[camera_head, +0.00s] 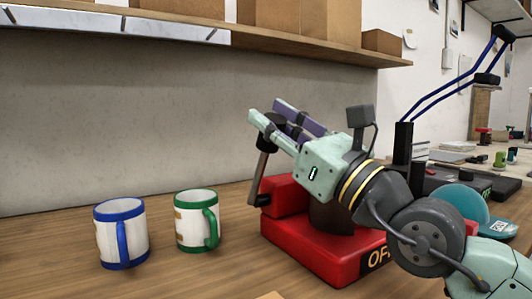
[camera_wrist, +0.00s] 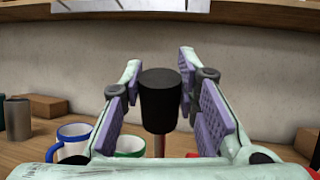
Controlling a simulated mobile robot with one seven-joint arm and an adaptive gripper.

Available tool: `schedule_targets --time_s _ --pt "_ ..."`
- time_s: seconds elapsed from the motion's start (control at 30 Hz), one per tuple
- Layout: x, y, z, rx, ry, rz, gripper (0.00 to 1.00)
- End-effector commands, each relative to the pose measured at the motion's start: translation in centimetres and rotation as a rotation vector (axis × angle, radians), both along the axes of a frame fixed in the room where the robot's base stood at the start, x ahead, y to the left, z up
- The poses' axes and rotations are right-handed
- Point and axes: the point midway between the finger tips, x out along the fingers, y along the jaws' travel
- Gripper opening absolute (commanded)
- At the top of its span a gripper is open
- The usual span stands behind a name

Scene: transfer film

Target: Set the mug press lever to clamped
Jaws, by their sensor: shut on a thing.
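The mug press has a red base (camera_head: 305,242) on the wooden bench, with a label partly hidden by my arm. Its metal lever (camera_head: 258,178) rises from the left side of the press, nearly upright, and ends in a black knob (camera_head: 268,138). My gripper (camera_head: 267,110) is at the top of the lever, its purple-padded fingers shut on the knob. In the wrist view the knob (camera_wrist: 160,98) stands between the finger pads, with the rod below it. My arm hides much of the press's middle and right side.
A blue-rimmed mug (camera_head: 108,235) and a green-rimmed mug (camera_head: 190,222) stand left of the press. A shelf with boxes (camera_head: 270,17) runs above. A machine with a blue handle (camera_head: 455,85) stands at the right. The bench at far left is clear in the head view.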

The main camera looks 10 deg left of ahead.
Motion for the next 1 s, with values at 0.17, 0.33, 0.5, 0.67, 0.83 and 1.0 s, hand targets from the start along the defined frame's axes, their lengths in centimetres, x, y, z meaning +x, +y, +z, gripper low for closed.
schedule_targets --time_s 0.17,0.33,0.5,0.67,0.83,1.0 --pt "-0.9 -0.7 -1.5 0.058 -0.055 0.003 0.0" --pt "-1.4 -1.3 -1.6 0.096 -0.094 0.002 0.0" --pt "-1.6 -1.6 -1.6 0.116 -0.115 0.002 0.0" --pt "-1.7 -1.6 -1.6 0.122 -0.123 0.002 0.0" --pt "-1.7 -1.6 -1.5 0.122 -0.123 0.002 0.0" --pt "-1.7 -1.6 -1.5 0.122 -0.123 0.002 0.29"
